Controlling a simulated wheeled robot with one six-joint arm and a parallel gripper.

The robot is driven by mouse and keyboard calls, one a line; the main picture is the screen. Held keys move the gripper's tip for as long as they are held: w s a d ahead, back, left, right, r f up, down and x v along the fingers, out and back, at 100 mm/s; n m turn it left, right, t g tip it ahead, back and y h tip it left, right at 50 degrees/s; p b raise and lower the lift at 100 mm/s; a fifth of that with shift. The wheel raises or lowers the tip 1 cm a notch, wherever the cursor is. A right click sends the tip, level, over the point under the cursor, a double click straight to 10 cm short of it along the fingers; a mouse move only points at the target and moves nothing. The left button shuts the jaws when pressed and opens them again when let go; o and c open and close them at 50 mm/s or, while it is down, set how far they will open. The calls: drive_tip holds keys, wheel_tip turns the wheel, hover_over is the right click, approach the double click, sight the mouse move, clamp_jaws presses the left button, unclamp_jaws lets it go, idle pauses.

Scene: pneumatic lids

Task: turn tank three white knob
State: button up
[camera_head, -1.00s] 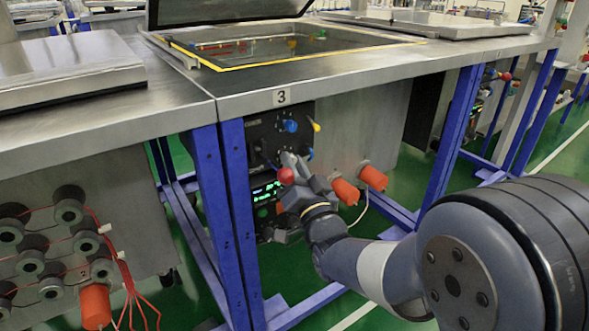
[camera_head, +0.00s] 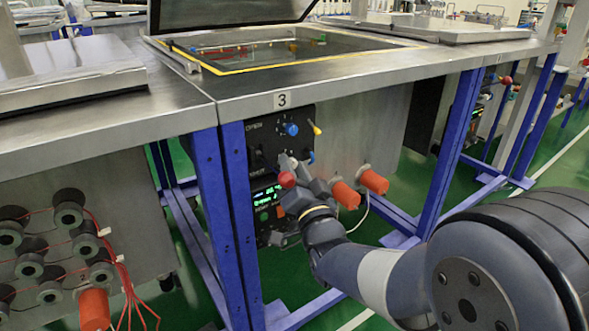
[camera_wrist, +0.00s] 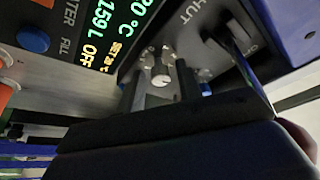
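The tank three control panel (camera_head: 262,143) is dark and hangs under the table edge beside the "3" label (camera_head: 282,100). In the wrist view a small white knob (camera_wrist: 161,75) shows on the panel between my two fingers.
A blue knob (camera_head: 291,129) and a yellow-tipped lever (camera_head: 315,128) are above my gripper. A red ball (camera_head: 287,180) is close beside it. A green display (camera_head: 267,195) is below; orange knobs (camera_head: 346,194) are to the right. A blue table leg (camera_head: 240,220) stands left.

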drive_tip(key=shift+o, duration=0.5)
drive_tip(key=v, duration=1.1)
drive_tip(key=shift+p, duration=0.45)
